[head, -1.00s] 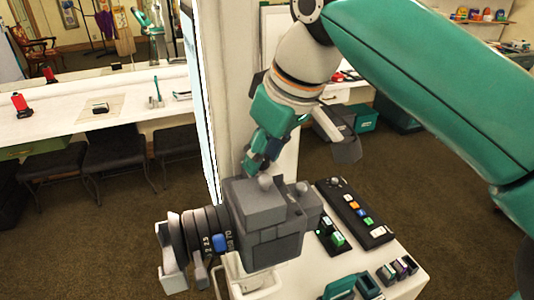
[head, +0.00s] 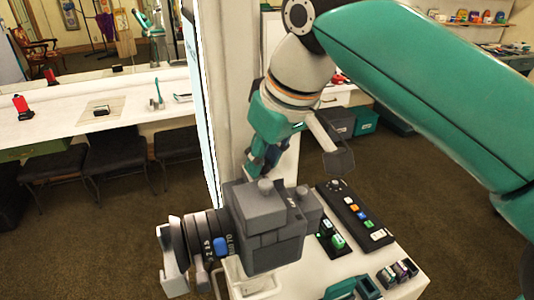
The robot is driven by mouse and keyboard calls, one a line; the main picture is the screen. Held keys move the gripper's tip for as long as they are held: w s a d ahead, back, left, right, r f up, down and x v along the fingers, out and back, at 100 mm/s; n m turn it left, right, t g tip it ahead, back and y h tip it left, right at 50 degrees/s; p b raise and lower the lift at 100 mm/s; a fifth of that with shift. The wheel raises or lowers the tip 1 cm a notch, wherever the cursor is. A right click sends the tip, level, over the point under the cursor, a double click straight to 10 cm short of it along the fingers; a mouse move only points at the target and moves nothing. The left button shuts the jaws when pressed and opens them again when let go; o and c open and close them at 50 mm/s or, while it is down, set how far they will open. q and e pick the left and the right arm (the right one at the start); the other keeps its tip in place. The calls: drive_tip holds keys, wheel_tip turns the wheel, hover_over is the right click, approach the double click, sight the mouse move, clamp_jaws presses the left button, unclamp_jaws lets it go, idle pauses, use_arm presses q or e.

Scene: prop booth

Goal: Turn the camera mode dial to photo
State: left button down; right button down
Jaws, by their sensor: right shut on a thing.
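A grey camera (head: 268,240) stands on the white stand, its dark ringed lens (head: 207,235) pointing left. A blue button (head: 221,245) sits near the lens. A round grey knob (head: 265,186) stands on the camera's top and another knob (head: 302,191) stands further right. No mode labels are readable. My right gripper (head: 264,168) comes down from the upper right, just behind the camera's top. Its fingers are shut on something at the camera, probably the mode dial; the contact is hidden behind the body. My left gripper is not in view.
On the white stand (head: 402,292), a dark panel with coloured buttons (head: 356,216) and small green-topped switches (head: 338,241) lie right of the camera. Small dark blocks (head: 398,272) sit nearer the front. A white pillar (head: 228,100) rises close behind.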

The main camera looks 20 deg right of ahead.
drive_tip(key=m+h+p, duration=0.1)
drive_tip(key=m, duration=0.1)
drive_tip(key=m+p, duration=0.1)
drive_tip(key=m, duration=0.2)
drive_tip(key=shift+a+r+h, duration=0.15)
drive_tip(key=shift+h, duration=0.25)
drive_tip(key=m+h+p, duration=0.1)
drive_tip(key=m, duration=0.1)
drive_tip(key=m+h+p, duration=0.1)
drive_tip(key=m, duration=0.2)
drive_tip(key=shift+a+m+g, duration=0.1)
drive_tip(key=shift+m+g, duration=0.2)
drive_tip(key=c, duration=1.2)
unclamp_jaws()
drive_tip(key=shift+v, duration=3.6)
